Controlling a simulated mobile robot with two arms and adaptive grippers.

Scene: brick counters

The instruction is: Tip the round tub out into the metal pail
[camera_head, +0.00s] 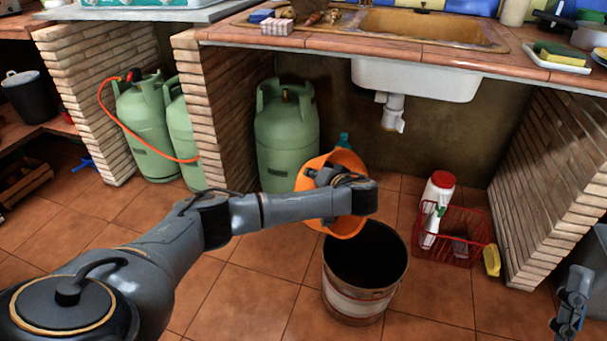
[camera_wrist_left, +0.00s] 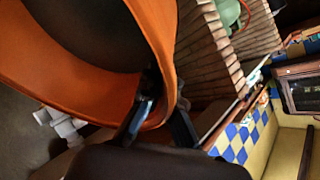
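The orange round tub (camera_head: 348,222) hangs tilted on its side just above and behind the metal pail's rim in the head view. My left gripper (camera_head: 335,180) is shut on the tub's wall, and the wrist hides much of the tub. In the left wrist view the tub (camera_wrist_left: 95,98) fills the upper left, its rim between my left fingers (camera_wrist_left: 155,115). The metal pail (camera_head: 358,306) stands upright on the floor under the tub. Its inside is dark, and I cannot tell what is in it. My right gripper (camera_head: 570,308) is at the lower right edge; its fingers are unclear.
Green gas cylinders (camera_head: 287,135) stand behind and left of the tub. A red wire basket (camera_head: 462,240) with bottles is right of the pail, beside a yellow sponge (camera_head: 492,261). Brick walls flank the space under the sink (camera_head: 415,80). Floor left of the pail is clear.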

